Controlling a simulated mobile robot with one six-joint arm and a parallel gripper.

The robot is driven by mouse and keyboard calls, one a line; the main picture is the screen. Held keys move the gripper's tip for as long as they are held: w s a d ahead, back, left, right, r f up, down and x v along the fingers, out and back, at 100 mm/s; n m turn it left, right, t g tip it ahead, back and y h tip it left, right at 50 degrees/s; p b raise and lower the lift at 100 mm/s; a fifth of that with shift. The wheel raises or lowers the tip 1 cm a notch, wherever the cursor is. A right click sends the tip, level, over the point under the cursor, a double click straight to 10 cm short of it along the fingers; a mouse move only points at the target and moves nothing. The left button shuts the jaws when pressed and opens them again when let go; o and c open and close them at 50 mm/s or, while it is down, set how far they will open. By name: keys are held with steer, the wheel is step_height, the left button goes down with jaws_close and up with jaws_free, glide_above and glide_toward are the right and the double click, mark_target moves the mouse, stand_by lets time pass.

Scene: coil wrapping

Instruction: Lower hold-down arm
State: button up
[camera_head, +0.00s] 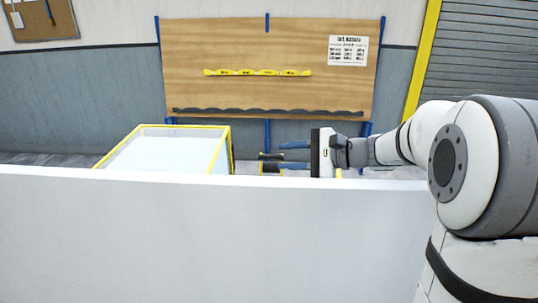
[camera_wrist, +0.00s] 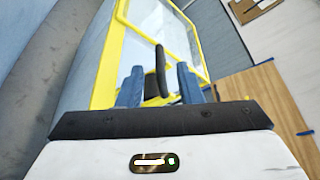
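My gripper (camera_head: 284,155) reaches left from the arm in the head view, its two blue fingers apart. In the wrist view my gripper (camera_wrist: 160,88) has one blue finger on each side of a black upright piece (camera_wrist: 160,66), perhaps the hold-down arm's handle. Gaps show beside the piece, so the fingers do not look closed on it.
A white box with yellow edges (camera_head: 163,150) stands left of the fingertips. A long white wall (camera_head: 210,220) crosses the foreground and hides the floor behind it. A wooden board (camera_head: 265,95) on blue posts stands behind. A grey shutter (camera_head: 485,55) is at the right.

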mark_target(276, 156)
steer(key=x, duration=0.5)
steer(key=shift+a, duration=0.1)
jaws_close()
stand_by(0.5)
